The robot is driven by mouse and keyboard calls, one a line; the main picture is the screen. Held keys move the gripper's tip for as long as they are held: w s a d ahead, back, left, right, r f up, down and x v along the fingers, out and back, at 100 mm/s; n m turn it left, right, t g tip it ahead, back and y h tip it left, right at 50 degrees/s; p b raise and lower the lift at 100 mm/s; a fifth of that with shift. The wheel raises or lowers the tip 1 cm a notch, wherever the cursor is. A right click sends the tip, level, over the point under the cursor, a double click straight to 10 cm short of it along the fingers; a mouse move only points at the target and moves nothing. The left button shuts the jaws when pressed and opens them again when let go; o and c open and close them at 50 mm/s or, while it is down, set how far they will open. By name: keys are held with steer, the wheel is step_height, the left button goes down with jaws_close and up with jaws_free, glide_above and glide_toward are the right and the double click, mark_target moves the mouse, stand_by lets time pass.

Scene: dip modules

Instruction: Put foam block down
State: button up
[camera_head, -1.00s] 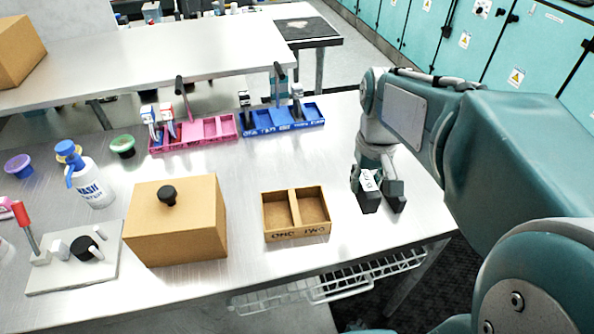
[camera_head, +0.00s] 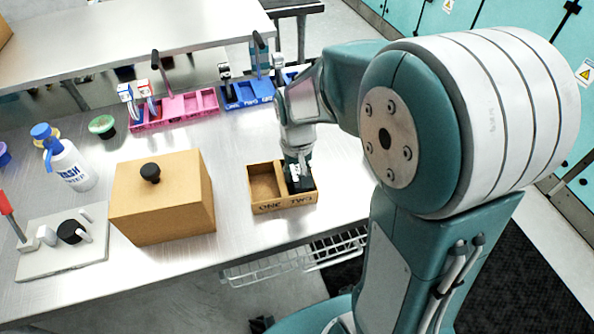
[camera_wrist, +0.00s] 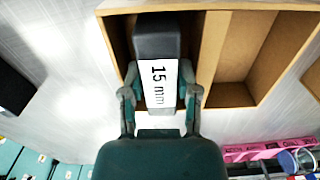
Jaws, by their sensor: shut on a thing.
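The foam block (camera_wrist: 158,40) is dark grey, with a white label reading "15 mm". My gripper (camera_wrist: 160,96) is shut on it, with a finger on each side of the label in the wrist view. In the head view my gripper (camera_head: 299,178) points down at the right compartment, marked TWO, of the brown two-compartment tray (camera_head: 283,205). The block is within the outline of that compartment; whether it touches the floor cannot be told. The left compartment, marked ONE, looks empty. My fingers hide part of the block.
A brown box with a black knob (camera_head: 163,205) stands left of the tray. A wash bottle (camera_head: 68,165) and a grey fixture (camera_head: 62,243) are farther left. Pink (camera_head: 180,108) and blue (camera_head: 248,93) trays with tools lie behind. The bench's front edge is close to the tray.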

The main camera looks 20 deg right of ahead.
mark_target(297, 171)
steer(key=o, duration=0.7)
steer(key=shift+c, duration=0.2)
step_height(297, 171, up, 12)
steer(key=s+r+t, duration=0.1)
steer(key=s+t, duration=0.1)
steer(key=s, duration=0.5)
steer(key=s+r+n+t, duration=0.1)
steer(key=s+t, duration=0.2)
steer(key=s, duration=0.4)
steer(key=shift+s+r+t, duration=0.15)
steer(key=shift+r+t, duration=0.15)
steer(key=shift+r, duration=0.05)
